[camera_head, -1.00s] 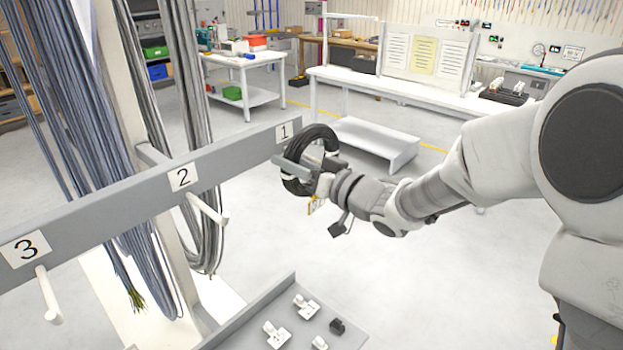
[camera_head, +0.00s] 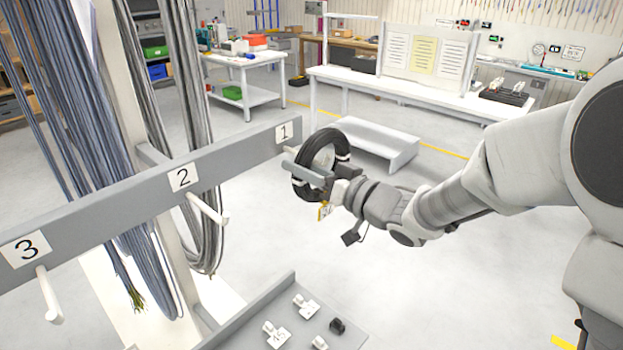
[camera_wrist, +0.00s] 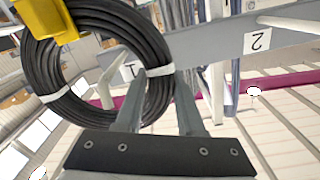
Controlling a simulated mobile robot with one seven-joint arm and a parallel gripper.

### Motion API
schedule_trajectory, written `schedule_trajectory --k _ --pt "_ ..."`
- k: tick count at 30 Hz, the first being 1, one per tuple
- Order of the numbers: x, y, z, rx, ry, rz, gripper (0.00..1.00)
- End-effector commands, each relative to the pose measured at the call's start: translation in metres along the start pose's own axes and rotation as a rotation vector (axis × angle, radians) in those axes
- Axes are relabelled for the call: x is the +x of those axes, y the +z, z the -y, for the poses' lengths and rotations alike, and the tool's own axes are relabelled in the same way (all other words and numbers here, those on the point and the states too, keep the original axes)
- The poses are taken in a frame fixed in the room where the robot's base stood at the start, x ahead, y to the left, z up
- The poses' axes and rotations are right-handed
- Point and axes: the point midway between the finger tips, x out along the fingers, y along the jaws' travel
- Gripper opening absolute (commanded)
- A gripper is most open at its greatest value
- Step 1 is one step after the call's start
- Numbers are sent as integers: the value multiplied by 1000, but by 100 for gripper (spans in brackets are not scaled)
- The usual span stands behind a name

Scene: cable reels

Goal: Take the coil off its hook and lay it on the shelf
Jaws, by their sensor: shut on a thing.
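The coil (camera_head: 340,143) is a black ring of cable with white ties, hanging upright near the rail end marked 1. My gripper (camera_head: 312,176) is shut on the coil's lower part; in the wrist view the coil (camera_wrist: 100,12) shows large, its side between my fingers (camera_wrist: 158,95). A yellow tag (camera_head: 324,211) hangs by the coil. The pale hook (camera_head: 290,151) at number 1 shows just left of the coil; whether its tip is still inside the ring I cannot tell. Which surface is the shelf is unclear; a grey tray-like shelf (camera_head: 262,312) is at the bottom.
The grey rail (camera_head: 130,198) carries hooks 2 (camera_head: 208,210) and 3 (camera_head: 48,297). Grey cable bundles (camera_head: 190,90) hang behind it. Small white clips and a black block lie on the tray-like shelf. A low white step (camera_head: 375,135) stands behind the coil. The floor right of the tray is clear.

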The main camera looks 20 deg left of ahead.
Motion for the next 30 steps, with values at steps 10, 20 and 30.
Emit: schedule_trajectory --k 10,20,30 --pt "-16 -2 0 -3 -1 -3 0" --pt "-32 -2 0 -3 -1 -3 0" --pt "-44 -2 0 -2 -1 -3 0"
